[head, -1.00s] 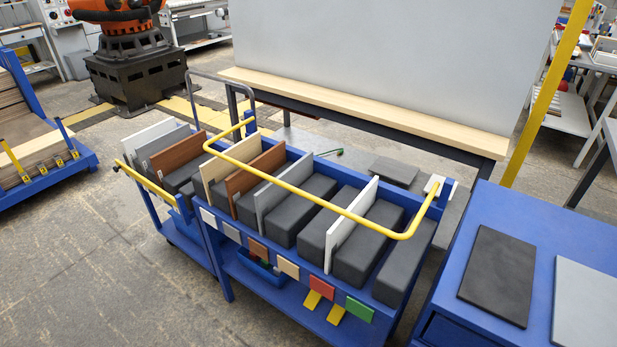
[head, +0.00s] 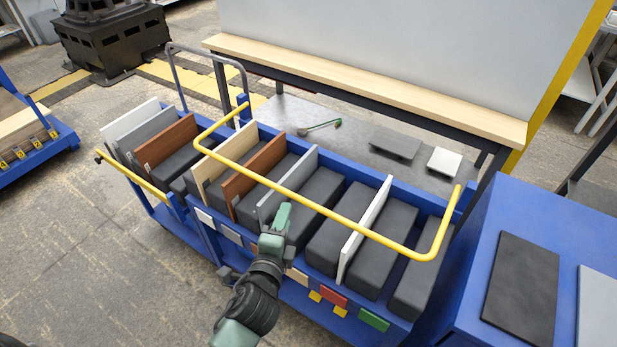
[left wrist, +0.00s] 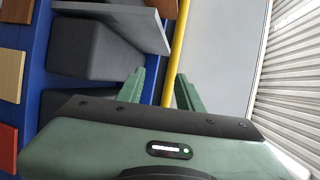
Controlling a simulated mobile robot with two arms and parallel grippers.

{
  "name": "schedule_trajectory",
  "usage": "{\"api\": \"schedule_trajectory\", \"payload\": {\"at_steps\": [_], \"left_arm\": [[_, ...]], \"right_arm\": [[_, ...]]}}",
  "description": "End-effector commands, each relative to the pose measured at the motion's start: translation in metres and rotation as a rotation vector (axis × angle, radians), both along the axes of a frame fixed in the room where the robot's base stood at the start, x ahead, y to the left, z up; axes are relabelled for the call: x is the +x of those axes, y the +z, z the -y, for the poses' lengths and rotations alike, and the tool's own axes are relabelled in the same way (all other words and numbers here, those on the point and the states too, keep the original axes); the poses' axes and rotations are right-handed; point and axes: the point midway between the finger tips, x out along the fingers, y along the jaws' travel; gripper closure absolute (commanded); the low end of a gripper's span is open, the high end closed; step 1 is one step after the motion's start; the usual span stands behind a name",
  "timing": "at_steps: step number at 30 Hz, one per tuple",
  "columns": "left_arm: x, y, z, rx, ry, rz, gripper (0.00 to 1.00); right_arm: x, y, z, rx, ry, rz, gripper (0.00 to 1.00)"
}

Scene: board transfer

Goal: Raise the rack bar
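The yellow rack bar (head: 330,214) is a U-shaped rail across the blue rack cart (head: 205,232), over its grey blocks and upright boards. It lies low, at about the height of the board tops. My left gripper (head: 283,210) is at the cart's front side, just short of the bar's long middle stretch. My right gripper is not in view.
A workbench (head: 370,95) stands behind the cart, with a lower metal shelf. A blue cabinet (head: 555,225) with a dark plate (head: 520,278) is close on the right. A white board (head: 365,232) and grey board (head: 288,184) stand under the bar.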

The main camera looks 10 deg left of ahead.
Motion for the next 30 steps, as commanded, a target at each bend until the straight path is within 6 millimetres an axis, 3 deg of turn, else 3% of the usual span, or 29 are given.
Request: {"api": "schedule_trajectory", "payload": {"at_steps": [1,4,18,29,30], "left_arm": [[0.001,0.01,-0.001,0.012,0.001,0.017,0.64],[0.007,0.016,-0.002,0.027,0.002,0.029,0.64],[0.072,0.003,-0.004,0.023,0.001,0.027,0.64],[0.077,0.001,-0.005,0.021,0.001,0.026,0.64],[0.077,0.001,-0.005,0.021,0.001,0.026,0.75]], "right_arm": [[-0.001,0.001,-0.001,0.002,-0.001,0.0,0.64],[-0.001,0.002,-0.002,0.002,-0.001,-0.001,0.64],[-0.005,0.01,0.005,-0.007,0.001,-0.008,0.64],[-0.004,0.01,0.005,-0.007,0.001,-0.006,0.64],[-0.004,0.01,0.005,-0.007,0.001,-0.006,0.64]]}}
